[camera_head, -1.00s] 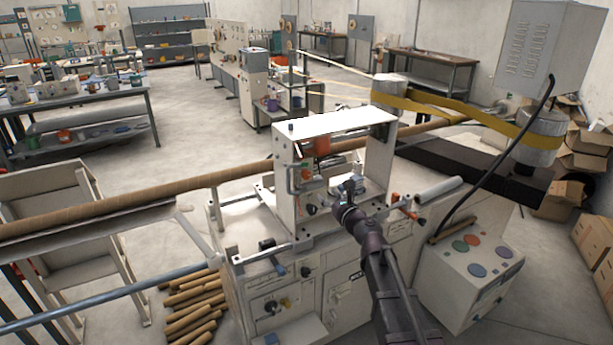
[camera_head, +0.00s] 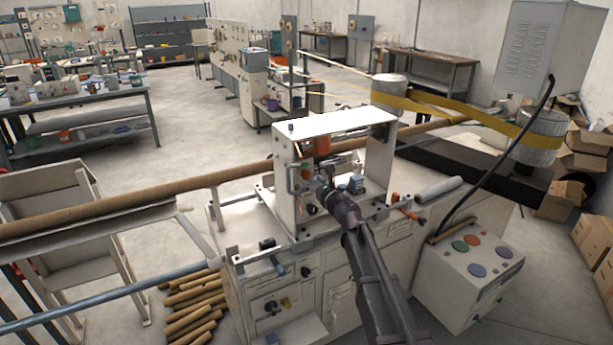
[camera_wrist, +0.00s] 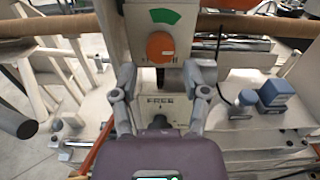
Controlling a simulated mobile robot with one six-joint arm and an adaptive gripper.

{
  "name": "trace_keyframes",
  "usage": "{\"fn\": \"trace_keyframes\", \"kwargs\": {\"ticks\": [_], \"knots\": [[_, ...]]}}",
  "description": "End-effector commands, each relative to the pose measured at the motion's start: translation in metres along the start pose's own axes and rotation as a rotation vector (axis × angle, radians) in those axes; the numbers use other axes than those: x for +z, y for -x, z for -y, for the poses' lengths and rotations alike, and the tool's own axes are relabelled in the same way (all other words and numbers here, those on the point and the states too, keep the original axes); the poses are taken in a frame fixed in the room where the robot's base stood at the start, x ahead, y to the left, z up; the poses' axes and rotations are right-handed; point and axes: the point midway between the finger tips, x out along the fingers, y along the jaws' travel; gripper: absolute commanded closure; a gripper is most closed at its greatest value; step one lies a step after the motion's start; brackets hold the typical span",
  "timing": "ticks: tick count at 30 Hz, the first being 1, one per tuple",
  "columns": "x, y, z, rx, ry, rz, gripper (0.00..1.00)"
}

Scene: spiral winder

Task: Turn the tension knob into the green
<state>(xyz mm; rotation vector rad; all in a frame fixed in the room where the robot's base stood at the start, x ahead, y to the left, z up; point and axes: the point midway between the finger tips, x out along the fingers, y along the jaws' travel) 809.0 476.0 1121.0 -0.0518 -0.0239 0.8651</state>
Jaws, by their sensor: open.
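The orange tension knob (camera_wrist: 160,46) sits on an upright white panel (camera_wrist: 122,12) in the wrist view, with a green arc mark (camera_wrist: 165,16) just above it. Where the knob's pointer stands is too small to tell. My gripper (camera_wrist: 163,74) is open and empty, its two fingertips left and right of the knob and slightly below it. No contact with the knob shows. In the head view my gripper (camera_head: 318,188) is at the front of the white winder frame (camera_head: 283,205); I cannot make out the knob there.
A label reading FREE (camera_wrist: 160,100) is below the knob. A blue block (camera_wrist: 275,93) stands right of my gripper. A long brown tube (camera_head: 130,200) crosses the machine behind the frame.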

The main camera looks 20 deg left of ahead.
Motion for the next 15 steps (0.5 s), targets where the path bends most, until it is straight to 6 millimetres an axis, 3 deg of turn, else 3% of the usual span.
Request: {"fn": "trace_keyframes", "kwargs": {"ticks": [1, 6, 15], "knots": [[0.0, -0.011, 0.001, 0.0, 0.0, 0.0, 0.41], [0.0, -0.033, 0.002, -0.001, 0.0, 0.0, 0.41], [0.0, -0.049, 0.001, -0.001, 0.0, 0.0, 0.41]]}}
